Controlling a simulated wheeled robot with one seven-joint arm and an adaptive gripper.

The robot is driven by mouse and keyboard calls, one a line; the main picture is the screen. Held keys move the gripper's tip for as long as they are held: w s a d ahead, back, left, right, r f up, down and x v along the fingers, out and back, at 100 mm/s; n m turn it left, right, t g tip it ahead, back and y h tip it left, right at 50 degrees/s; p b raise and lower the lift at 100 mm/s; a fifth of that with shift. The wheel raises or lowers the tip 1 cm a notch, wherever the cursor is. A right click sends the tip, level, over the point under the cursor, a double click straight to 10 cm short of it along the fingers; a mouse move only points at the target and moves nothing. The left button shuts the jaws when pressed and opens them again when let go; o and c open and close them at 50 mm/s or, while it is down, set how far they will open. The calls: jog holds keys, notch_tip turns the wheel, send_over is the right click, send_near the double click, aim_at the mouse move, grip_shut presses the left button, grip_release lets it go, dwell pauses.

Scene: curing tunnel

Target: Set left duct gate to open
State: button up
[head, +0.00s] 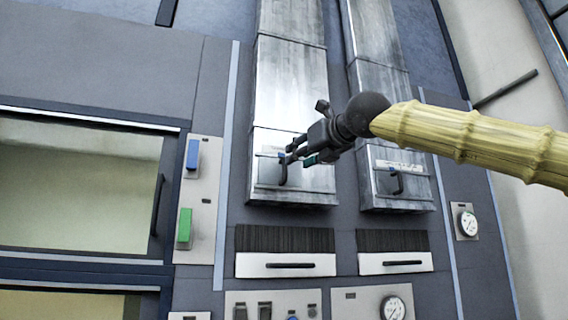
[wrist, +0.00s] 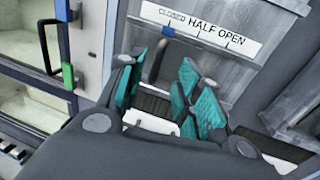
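The left duct gate (head: 265,190) is the lower face of the left metal duct. Its dark curved handle (head: 283,172) hangs upright and also shows in the wrist view (wrist: 158,60). Above it, a white scale (wrist: 200,28) reads CLOSED, HALF, OPEN. A blue pointer (wrist: 168,31) sits under CLOSED. My gripper (head: 293,153) is at the handle, coming from the right. In the wrist view its teal-padded fingers (wrist: 160,82) are spread, with the handle showing in the gap between them. I cannot tell whether either finger touches it.
The right duct (head: 398,190) has a similar handle and scale. Below both are black vents (head: 285,240) with white drawer fronts (head: 260,263). On the left are a blue switch (head: 193,154), a green switch (head: 184,226) and a glass-fronted chamber (head: 80,190). A gauge (head: 467,222) is at right.

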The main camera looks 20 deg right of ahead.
jog(key=p+x, duration=0.1)
jog(key=x, duration=0.7)
jog(key=shift+s+a+p, duration=0.1)
jog(key=shift+p, duration=0.25)
grip_shut()
